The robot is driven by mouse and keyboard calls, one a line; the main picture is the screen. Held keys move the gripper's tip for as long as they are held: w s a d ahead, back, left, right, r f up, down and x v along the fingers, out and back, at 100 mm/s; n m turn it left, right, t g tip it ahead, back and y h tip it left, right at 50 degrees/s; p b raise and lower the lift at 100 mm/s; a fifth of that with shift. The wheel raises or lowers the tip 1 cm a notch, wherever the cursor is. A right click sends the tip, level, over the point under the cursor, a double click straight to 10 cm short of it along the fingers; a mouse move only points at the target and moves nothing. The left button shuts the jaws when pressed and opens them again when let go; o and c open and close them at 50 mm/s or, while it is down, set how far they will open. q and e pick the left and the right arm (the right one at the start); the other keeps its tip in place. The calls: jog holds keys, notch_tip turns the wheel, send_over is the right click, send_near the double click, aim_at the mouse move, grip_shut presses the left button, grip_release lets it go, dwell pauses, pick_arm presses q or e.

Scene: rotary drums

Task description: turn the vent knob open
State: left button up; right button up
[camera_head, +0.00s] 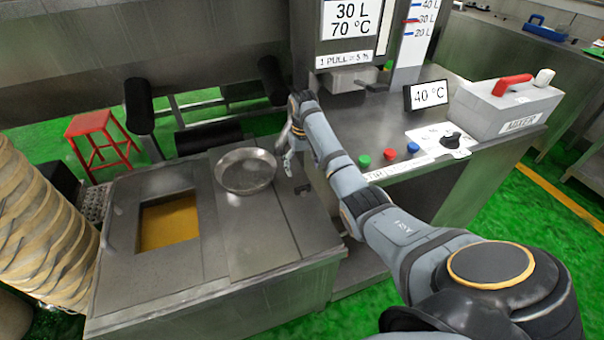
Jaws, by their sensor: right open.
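A black knob (452,139) sits on a white printed plate on the control panel at the right; I cannot read whether it is the vent knob. My right arm reaches from the lower right across the front of the panel. My right gripper (288,160) is open, small in the view, pointing down by the metal counter's far right corner. It is well to the left of the black knob, apart from it. The area just behind my forearm is hidden. My left gripper is not in view.
A round metal pan (245,171) lies on the counter, left of my gripper. The counter has a square opening (168,221) with yellow contents. Green, red and blue buttons (390,154) line the panel. A red stool (101,138) stands behind.

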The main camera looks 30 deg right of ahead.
aim_at(302, 187)
jog(key=shift+s+a+f, duration=0.35)
jog(key=shift+s+a, duration=0.25)
jog(key=shift+s, duration=0.15)
jog(key=f, duration=0.4)
jog(key=shift+w+d+f, duration=0.2)
jog(key=shift+w, duration=0.05)
notch_tip(302, 187, down, 3)
jog(key=shift+f+b, duration=0.15)
jog(key=shift+b, duration=0.35)
jog(key=shift+f, duration=0.2)
jog(key=c, duration=1.2)
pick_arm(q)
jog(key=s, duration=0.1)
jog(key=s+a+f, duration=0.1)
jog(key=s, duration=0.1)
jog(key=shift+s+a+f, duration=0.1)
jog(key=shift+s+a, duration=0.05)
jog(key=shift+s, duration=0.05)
pick_arm(e)
jog(key=shift+o, duration=0.2)
